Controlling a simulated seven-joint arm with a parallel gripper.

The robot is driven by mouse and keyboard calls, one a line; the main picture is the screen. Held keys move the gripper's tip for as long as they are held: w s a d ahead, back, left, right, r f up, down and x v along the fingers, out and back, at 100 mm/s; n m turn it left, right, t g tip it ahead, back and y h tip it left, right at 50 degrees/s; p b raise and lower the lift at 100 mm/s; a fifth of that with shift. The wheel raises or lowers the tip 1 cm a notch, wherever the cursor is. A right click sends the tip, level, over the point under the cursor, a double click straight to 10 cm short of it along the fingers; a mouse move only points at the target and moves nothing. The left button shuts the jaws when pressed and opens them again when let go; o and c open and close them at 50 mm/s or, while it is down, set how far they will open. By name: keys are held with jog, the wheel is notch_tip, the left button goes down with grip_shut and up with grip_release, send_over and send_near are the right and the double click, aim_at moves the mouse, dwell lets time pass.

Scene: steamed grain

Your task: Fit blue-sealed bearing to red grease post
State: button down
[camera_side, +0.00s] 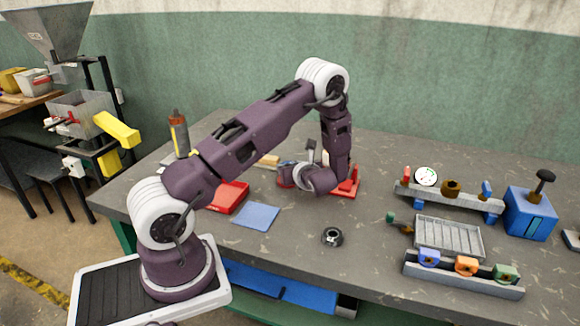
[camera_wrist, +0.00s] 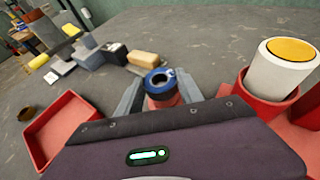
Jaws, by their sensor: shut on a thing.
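The bearing with a blue ring (camera_wrist: 158,77) sits between the two grey fingers of my gripper (camera_wrist: 157,88) in the wrist view. The fingers are shut on it. A red cylindrical thing (camera_wrist: 163,101), apparently the grease post, shows just below the bearing between the fingers. I cannot tell whether the bearing is around it or only above it. In the side view my gripper (camera_side: 289,176) is low over the table, left of a red stand (camera_side: 350,190). The wrist hides most of the bearing and post there.
A red tray (camera_side: 228,197) and a blue mat (camera_side: 256,215) lie to the left. A dark bearing (camera_side: 332,236) lies in front. A white cylinder with a yellow top (camera_wrist: 287,66) stands close at right. A tan block (camera_wrist: 147,59) is behind. Fixtures and a grey tray (camera_side: 448,236) stand at right.

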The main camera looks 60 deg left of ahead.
jog(key=shift+f, duration=0.65)
dwell(0.3)
jog(key=c, duration=0.7)
grip_release()
jog(key=v, duration=0.7)
jog(key=shift+r, duration=0.15)
